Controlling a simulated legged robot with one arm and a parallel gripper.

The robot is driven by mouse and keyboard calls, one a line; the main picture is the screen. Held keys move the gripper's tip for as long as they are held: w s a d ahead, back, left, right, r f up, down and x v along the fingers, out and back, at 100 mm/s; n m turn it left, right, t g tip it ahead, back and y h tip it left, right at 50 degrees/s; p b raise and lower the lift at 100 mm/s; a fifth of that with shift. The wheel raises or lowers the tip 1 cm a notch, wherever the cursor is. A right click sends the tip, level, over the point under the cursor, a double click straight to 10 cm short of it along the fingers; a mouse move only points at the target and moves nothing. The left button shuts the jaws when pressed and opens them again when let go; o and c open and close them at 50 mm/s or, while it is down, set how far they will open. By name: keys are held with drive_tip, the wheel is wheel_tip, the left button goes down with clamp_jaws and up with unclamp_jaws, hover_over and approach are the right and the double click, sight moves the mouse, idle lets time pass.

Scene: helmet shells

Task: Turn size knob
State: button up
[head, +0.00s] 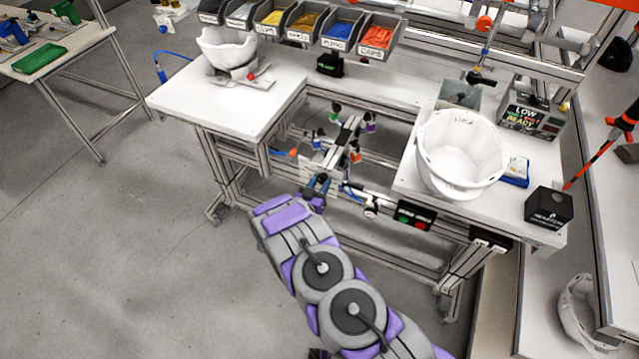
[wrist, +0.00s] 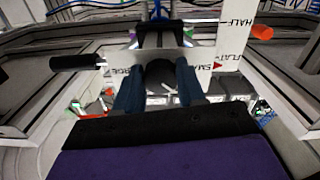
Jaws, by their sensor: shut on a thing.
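The size knob (wrist: 160,76) is a dark round knob in the wrist view. It sits low on a white panel (wrist: 203,54) with black lettering. My gripper (wrist: 159,82) has its two blue fingers on either side of the knob, shut on it. In the head view my gripper (head: 317,188) is at the front of the fixture (head: 335,150) between the two white table tops. The knob cannot be made out there. The panel shows "HALF", "FLAT" and partly covered size words beside the knob, with a red pointer (wrist: 218,66) near "FLAT".
A black handle (wrist: 76,62) sticks out left of the knob and an orange knob (wrist: 261,32) is at upper right. A large white helmet shell (head: 462,155) stands on the right table, another shell (head: 227,48) on the left one. Red and green buttons (head: 413,219) are right of my gripper.

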drive_tip(key=n, duration=0.4)
drive_tip(key=shift+n, duration=0.3)
drive_tip(key=shift+a+r+n, duration=0.1)
drive_tip(key=shift+r+n, duration=0.05)
drive_tip(key=shift+n, duration=1.35)
drive_tip(key=o, duration=1.1)
drive_tip(key=shift+a, duration=0.1)
drive_tip(key=shift+c, duration=0.2)
drive_tip(key=shift+s, duration=0.55)
drive_tip(key=p+v, duration=0.2)
drive_tip(key=v, duration=1.4)
drive_tip(key=shift+a, duration=0.25)
